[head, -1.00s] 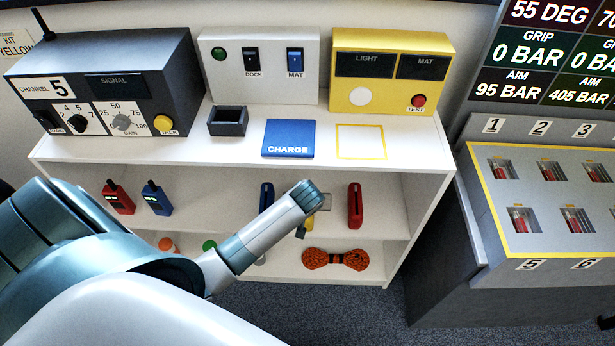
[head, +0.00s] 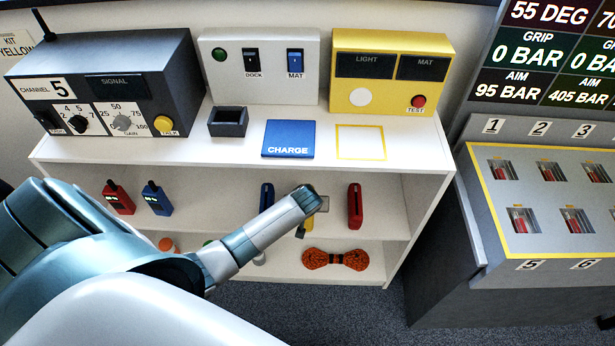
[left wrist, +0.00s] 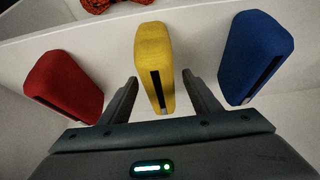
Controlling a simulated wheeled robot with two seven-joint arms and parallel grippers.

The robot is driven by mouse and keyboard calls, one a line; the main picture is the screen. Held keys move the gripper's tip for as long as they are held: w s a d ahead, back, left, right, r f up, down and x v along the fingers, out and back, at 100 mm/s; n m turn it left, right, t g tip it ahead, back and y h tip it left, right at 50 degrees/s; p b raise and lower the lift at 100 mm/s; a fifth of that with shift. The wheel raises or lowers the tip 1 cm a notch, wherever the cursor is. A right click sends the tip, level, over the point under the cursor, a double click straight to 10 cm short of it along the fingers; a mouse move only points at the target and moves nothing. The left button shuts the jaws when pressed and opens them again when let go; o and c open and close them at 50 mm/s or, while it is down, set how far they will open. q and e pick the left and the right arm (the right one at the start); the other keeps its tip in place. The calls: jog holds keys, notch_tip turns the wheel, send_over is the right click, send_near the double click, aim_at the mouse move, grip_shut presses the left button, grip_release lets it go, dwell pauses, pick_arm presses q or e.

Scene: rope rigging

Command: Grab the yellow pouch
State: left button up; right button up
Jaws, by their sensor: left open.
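The yellow pouch (left wrist: 154,62) stands upright between the two fingers of my left gripper (left wrist: 160,77) in the left wrist view. The fingers are open, one on each side of it, and their tips reach its near end. I cannot tell whether either finger touches it. In the head view the yellow pouch (head: 309,223) is mostly hidden behind my left gripper, which reaches into the shelf. My right gripper is not in view.
A red pouch (left wrist: 64,85) and a blue pouch (left wrist: 254,58) stand on either side on the same white shelf (head: 385,195). Red and blue radios (head: 155,198) stand further left. An orange rope bundle (head: 335,259) lies on the shelf below.

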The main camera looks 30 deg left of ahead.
pick_arm(q)
jog(key=shift+x, duration=0.85)
jog(key=shift+w+f, duration=0.1)
jog(key=c, duration=1.3)
